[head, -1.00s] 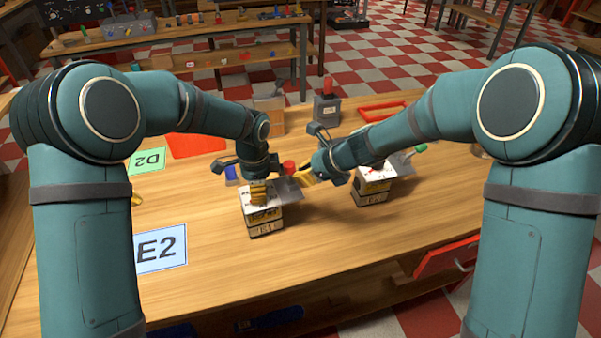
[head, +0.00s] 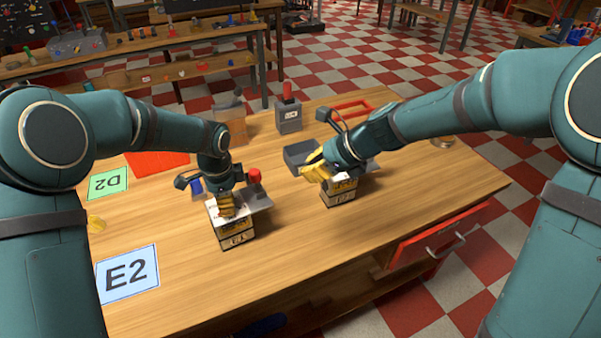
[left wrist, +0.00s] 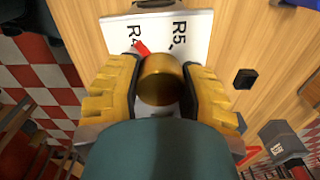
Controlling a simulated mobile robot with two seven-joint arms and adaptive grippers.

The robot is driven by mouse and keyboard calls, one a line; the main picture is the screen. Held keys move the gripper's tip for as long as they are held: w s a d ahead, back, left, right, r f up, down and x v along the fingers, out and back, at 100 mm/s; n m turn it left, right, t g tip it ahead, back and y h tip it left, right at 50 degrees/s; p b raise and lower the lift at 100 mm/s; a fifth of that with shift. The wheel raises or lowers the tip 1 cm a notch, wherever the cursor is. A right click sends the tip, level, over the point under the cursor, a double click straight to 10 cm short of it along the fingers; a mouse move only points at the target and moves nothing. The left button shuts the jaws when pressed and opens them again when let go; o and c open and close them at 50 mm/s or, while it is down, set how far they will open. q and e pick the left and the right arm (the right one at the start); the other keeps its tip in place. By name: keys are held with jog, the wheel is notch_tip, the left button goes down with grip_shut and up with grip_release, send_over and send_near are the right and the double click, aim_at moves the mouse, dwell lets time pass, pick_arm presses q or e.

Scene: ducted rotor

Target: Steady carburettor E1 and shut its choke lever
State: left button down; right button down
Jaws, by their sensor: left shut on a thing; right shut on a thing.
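Carburettor E1 (head: 236,239) stands upright on the bench, a box with a white top and its label on the front. My left gripper (head: 226,206) is over its top. In the left wrist view its yellow fingers are shut on a brass cylinder (left wrist: 160,78) above a white plate (left wrist: 192,28) marked R4 and R5. A red knob (head: 254,175) sits at E1's back right, apart from my right gripper; I cannot tell whether it is the choke lever. My right gripper (head: 314,170) is beside a similar unit (head: 339,193); what it holds is hidden.
A blue E2 card (head: 128,273) and a green D2 card (head: 108,182) lie at the left. A grey bin (head: 297,157) and a grey box with a red handle (head: 288,115) stand behind. A red drawer (head: 436,236) is at the front right. The front bench is clear.

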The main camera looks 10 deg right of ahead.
dwell(0.3)
pick_arm(q)
jog(key=c, duration=0.5)
grip_release()
